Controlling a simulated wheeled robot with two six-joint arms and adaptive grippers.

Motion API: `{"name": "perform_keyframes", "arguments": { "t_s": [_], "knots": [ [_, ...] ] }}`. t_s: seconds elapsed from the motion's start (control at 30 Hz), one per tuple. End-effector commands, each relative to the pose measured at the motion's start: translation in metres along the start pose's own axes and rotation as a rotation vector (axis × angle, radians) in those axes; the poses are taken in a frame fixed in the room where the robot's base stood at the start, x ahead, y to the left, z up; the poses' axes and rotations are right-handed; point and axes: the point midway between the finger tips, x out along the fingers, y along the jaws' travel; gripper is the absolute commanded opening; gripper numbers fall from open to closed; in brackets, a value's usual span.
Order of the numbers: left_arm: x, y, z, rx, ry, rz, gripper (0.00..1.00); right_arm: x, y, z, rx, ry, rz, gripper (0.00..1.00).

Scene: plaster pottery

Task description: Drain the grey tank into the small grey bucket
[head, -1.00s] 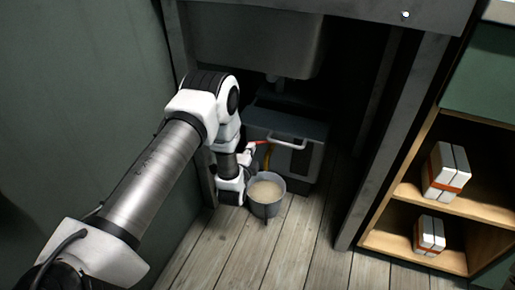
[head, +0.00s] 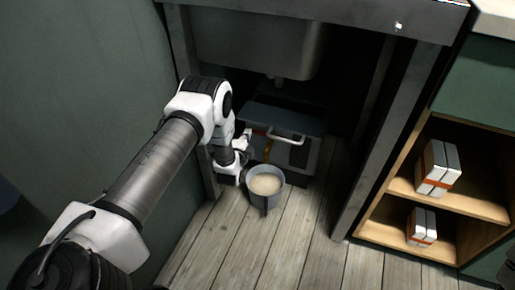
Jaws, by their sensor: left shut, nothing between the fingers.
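The grey tank (head: 305,156) stands on the floor under the sink, with a pale handle on its front top edge. The small grey bucket (head: 265,204) stands upright on the floor in front of it and holds beige liquid (head: 265,184). A bit of orange (head: 267,149), perhaps the outlet hose, shows on the tank's front above the bucket. My left gripper (head: 244,142) is shut and empty at the tank's front left, above the bucket's back left side. My wrist partly hides the tank's left side. My right gripper is not in view.
A metal sink (head: 258,50) hangs above the tank between the stand's legs, with a right leg (head: 378,150). At right, a wooden shelf (head: 465,204) holds white boxes with orange bands. The plank floor (head: 300,240) in front is clear.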

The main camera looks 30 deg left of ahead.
Motion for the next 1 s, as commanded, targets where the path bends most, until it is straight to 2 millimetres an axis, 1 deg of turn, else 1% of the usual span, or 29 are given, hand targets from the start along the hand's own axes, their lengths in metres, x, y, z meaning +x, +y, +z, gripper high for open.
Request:
{"name": "perform_keyframes", "arguments": {
  "t_s": [0.37,0.47,0.57,0.67,0.8,0.9,1.0],
  "knots": [
    [0.001,-0.002,0.000,-0.001,-0.001,-0.004,0.00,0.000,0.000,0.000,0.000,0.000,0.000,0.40],
    [-0.002,-0.002,0.000,-0.001,-0.001,-0.003,0.00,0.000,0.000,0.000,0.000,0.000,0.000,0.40],
    [-0.015,-0.001,0.000,-0.001,-0.001,-0.001,0.00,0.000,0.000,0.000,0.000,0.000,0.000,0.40],
    [-0.038,0.000,0.000,-0.001,-0.002,0.002,0.00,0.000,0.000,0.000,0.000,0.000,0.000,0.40],
    [-0.076,0.000,0.000,-0.001,-0.001,0.003,0.00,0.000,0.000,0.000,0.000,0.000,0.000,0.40],
    [-0.099,0.000,0.000,0.000,-0.001,0.002,0.00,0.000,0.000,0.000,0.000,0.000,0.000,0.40],
    [-0.113,0.000,0.000,0.000,-0.001,0.001,0.00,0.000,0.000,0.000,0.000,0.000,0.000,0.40]
  ]
}}
